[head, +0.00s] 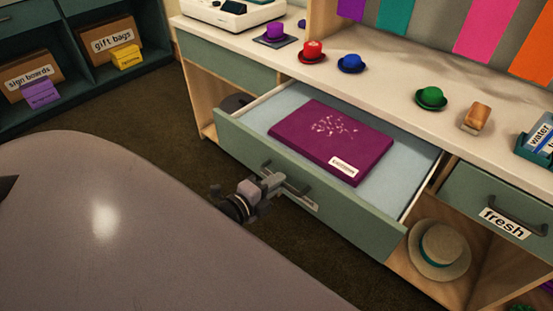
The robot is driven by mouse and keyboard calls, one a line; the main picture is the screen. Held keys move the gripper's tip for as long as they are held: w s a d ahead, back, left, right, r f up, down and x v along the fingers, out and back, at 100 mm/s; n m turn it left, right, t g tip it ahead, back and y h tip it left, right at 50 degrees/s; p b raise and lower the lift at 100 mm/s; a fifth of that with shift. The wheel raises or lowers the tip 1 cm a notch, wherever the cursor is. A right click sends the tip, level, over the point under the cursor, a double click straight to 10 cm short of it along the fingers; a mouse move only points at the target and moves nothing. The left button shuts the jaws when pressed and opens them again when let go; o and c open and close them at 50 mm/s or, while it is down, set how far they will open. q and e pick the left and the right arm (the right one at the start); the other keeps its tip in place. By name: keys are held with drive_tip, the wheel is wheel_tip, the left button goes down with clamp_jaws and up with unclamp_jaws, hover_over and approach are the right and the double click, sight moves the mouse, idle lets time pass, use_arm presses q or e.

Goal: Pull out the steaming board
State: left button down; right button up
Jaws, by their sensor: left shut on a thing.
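A teal-fronted drawer (350,226) stands pulled out from the counter. Its inside is a pale blue flat surface (400,176) between light side walls; I cannot tell whether this is the steaming board or a drawer floor. A purple flat case (325,138) with pale specks and a white label lies on it; the label is too small to read. My left gripper (271,185) is shut on the dark bar handle (292,187) of this front. A pale label below the handle is partly hidden. My right gripper is not in view.
The counter top (385,85) above holds purple, red, blue and green small hats, a wooden brush (477,117) and a teal holder (538,143). A drawer labelled "fresh" (500,203) is at right, above a straw hat (438,250). Shelves stand at far left.

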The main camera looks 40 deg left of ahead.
use_arm(q)
drive_tip(key=c, duration=1.2)
unclamp_jaws()
drive_tip(key=shift+o, duration=0.2)
drive_tip(key=v, duration=0.7)
drive_tip(key=shift+s+a, duration=0.1)
drive_tip(key=shift+p, duration=0.3)
